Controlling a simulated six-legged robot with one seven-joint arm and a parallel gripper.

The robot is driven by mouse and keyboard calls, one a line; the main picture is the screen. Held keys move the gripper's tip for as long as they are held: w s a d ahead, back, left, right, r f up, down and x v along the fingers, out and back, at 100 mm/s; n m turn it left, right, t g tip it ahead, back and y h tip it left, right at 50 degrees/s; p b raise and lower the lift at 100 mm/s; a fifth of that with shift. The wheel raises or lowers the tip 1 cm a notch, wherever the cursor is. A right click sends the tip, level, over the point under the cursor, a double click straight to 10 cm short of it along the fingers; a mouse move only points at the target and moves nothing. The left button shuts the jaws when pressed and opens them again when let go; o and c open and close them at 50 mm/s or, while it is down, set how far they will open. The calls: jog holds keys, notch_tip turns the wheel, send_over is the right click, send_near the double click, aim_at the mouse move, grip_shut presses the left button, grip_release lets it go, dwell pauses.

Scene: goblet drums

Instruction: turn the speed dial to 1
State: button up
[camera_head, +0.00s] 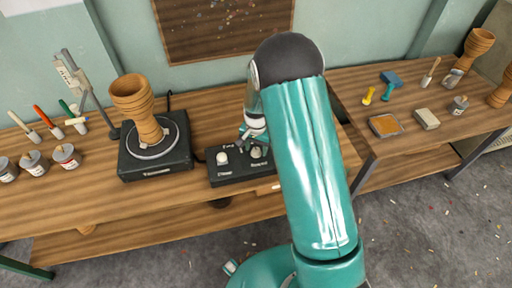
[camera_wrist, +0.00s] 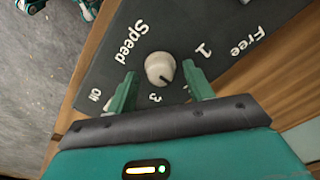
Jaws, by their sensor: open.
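The control box (camera_head: 228,175) is dark, with white lettering, and lies on the wooden bench. Its pale round speed dial (camera_wrist: 158,66) sits beside the word "Speed" in the wrist view. A dark pointer mark on the dial faces down and slightly right in that view, between the "3" and the right finger. The "1" is printed up and right of the dial, and "Off" is at lower left. My gripper (camera_wrist: 160,73) is open, with one green finger on each side of the dial. Whether the fingers touch it I cannot tell. My gripper (camera_head: 254,138) partly covers the dial in the head view.
Another pale knob (camera_head: 222,158) is on the box's left. A black turntable (camera_head: 158,165) carrying a wooden goblet drum (camera_head: 138,108) stands to the left. Paint pots (camera_head: 66,156) and brushes lie farther left. A second bench (camera_head: 400,150) with tools is at right.

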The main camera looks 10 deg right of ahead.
jog(key=shift+f, duration=0.15)
jog(key=c, duration=1)
jog(key=shift+n, duration=0.3)
jog(key=n, duration=1.1)
